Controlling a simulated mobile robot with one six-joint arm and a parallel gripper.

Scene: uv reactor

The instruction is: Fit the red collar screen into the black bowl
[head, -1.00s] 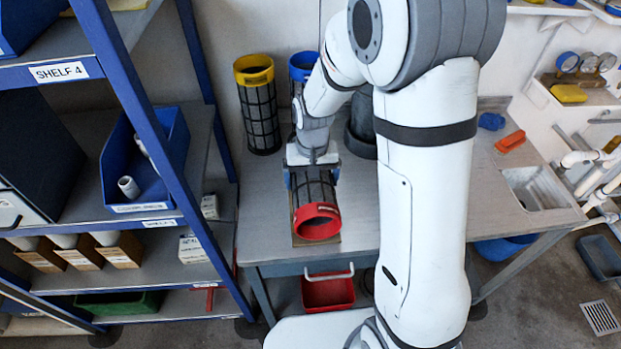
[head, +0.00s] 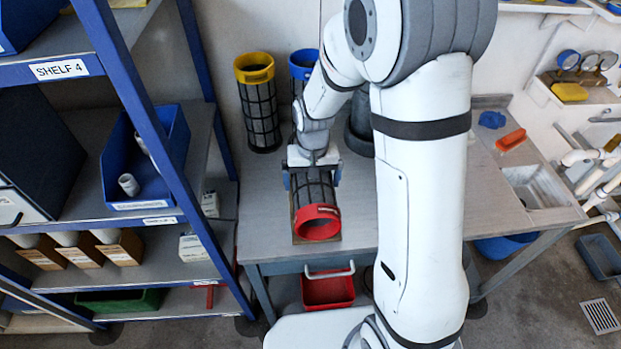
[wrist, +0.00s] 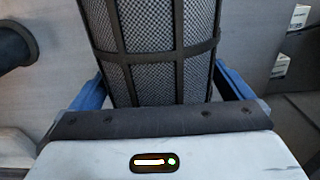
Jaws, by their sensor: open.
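The red collar screen (head: 317,222) lies on its side on a small board on the bench, its red collar toward the front edge. Its dark mesh body (wrist: 160,50) fills the middle of the wrist view. My gripper (head: 313,182) is over the mesh body, open, with one blue finger on each side. In the wrist view the fingers (wrist: 162,88) show a gap from the mesh on at least the left side. The black bowl (head: 358,128) stands at the back of the bench, partly hidden behind my arm. A dark rounded edge at the wrist view's upper left may be it.
A yellow collar screen (head: 258,105) and a blue collar screen (head: 302,68) stand upright at the back of the bench. A blue shelf rack (head: 150,120) rises close on the left. An orange-red item (head: 510,139) lies near the sink (head: 535,186) at right.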

